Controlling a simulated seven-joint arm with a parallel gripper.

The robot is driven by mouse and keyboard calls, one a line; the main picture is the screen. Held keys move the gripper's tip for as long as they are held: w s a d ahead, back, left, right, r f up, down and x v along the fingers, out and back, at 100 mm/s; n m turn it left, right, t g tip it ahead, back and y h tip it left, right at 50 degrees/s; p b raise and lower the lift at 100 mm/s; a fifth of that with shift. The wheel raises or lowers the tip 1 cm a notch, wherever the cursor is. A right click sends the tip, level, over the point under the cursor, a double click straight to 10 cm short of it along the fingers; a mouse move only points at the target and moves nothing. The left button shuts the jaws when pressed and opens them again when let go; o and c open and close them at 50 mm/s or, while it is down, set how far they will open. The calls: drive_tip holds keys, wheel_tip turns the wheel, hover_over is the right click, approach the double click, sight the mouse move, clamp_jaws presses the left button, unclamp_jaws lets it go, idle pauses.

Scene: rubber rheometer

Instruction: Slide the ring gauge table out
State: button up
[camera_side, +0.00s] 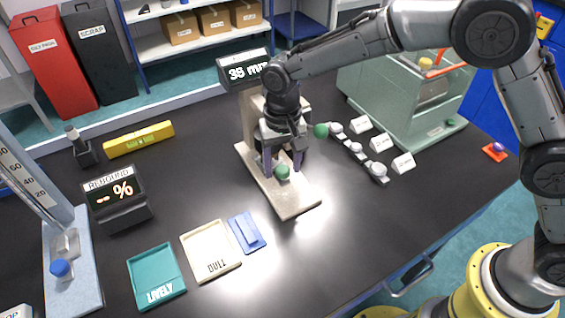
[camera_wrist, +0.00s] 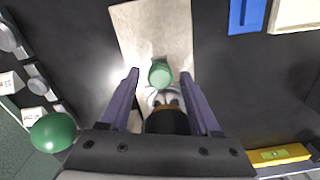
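The ring gauge is a beige stand with a long pale base plate (camera_side: 297,207) on the black bench, with a display (camera_side: 243,67) reading about "35 mm" behind it. A small green knob (camera_side: 282,172) stands over the plate; it also shows in the wrist view (camera_wrist: 160,74). My gripper (camera_side: 282,163) points down over the plate, its purple fingers spread on either side of the knob. In the wrist view the fingertips (camera_wrist: 159,73) are apart, with gaps beside the knob. A larger green ball (camera_side: 320,130) sits right of the stand. My gripper hides much of the stand's middle.
A rack of pale balls (camera_side: 357,149) with white labels lies to the right, near a grey-green cabinet (camera_side: 420,95). A blue block (camera_side: 247,232), the DULL tray (camera_side: 211,270) and the LIVELY tray (camera_side: 155,294) lie front left. The bench before the plate is clear.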

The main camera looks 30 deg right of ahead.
clamp_jaws()
drive_tip(key=shift+r, duration=0.1)
idle(1.1)
